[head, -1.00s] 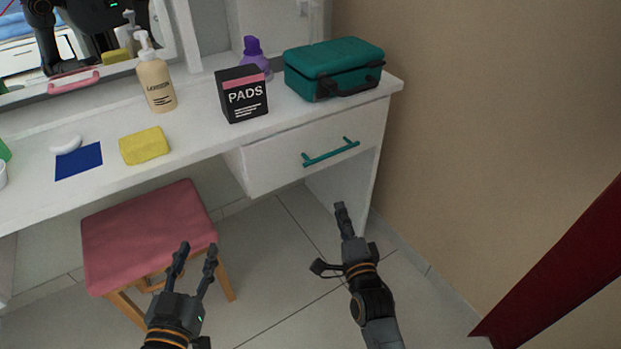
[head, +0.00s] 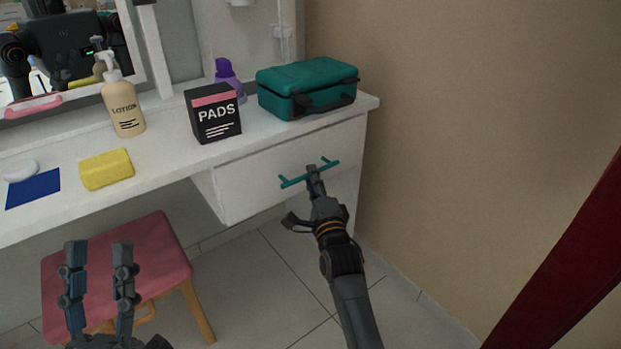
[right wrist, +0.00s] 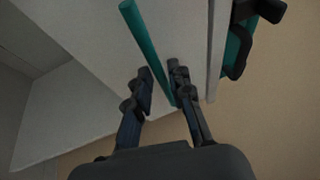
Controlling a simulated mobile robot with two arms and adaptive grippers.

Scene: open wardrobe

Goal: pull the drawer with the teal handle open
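The teal handle (head: 293,181) is a bar across the white drawer front (head: 250,190) under the right end of the white vanity. The drawer looks shut. My right gripper (head: 313,170) is at the middle of the handle and hides part of it. In the right wrist view the handle (right wrist: 143,38) runs between the two fingers of my right gripper (right wrist: 160,72). Those fingers are apart, with a gap visible beside the bar. My left gripper (head: 98,246) is open and empty, in front of the pink stool.
On the vanity top (head: 165,160) are a teal case (head: 285,88), a black PADS box (head: 212,115), a purple bottle (head: 226,75), a lotion bottle (head: 124,108) and a yellow sponge (head: 106,169). The pink stool (head: 160,255) stands below. A beige wall (head: 450,150) is close on the right.

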